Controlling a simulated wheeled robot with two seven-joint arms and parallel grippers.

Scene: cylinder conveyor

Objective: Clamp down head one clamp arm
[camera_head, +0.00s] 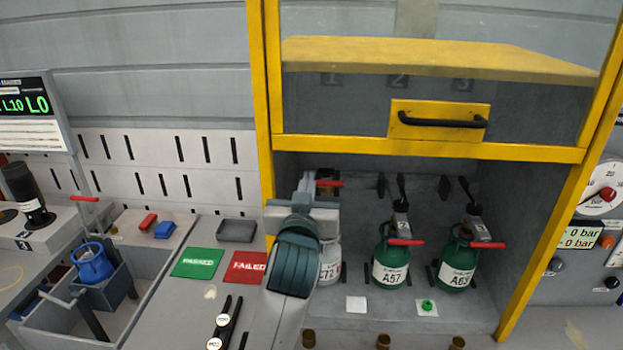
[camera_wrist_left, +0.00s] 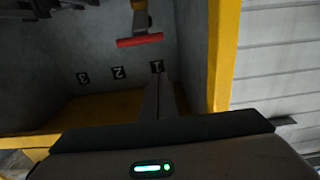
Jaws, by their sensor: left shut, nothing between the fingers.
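The head one clamp arm is at the left bay of the yellow-framed cabinet; its red handle (camera_head: 330,184) sits higher than the red bars at the other two bays. The red handle also shows in the left wrist view (camera_wrist_left: 140,40), near the number 1 plate. A pale cylinder (camera_head: 331,262) stands below, partly hidden by my arm. My left gripper (camera_head: 305,184) is shut and empty, just left of the red handle in the head view. Its fingers (camera_wrist_left: 160,98) show close together in the wrist view, apart from the handle. My right gripper is not in view.
Green cylinders A57 (camera_head: 390,268) and another (camera_head: 457,268) stand in bays two and three, with red bars (camera_head: 406,242) in front. The raised yellow-framed guard with a black handle (camera_head: 440,121) is above. A yellow post (camera_head: 262,110) stands close left of my gripper.

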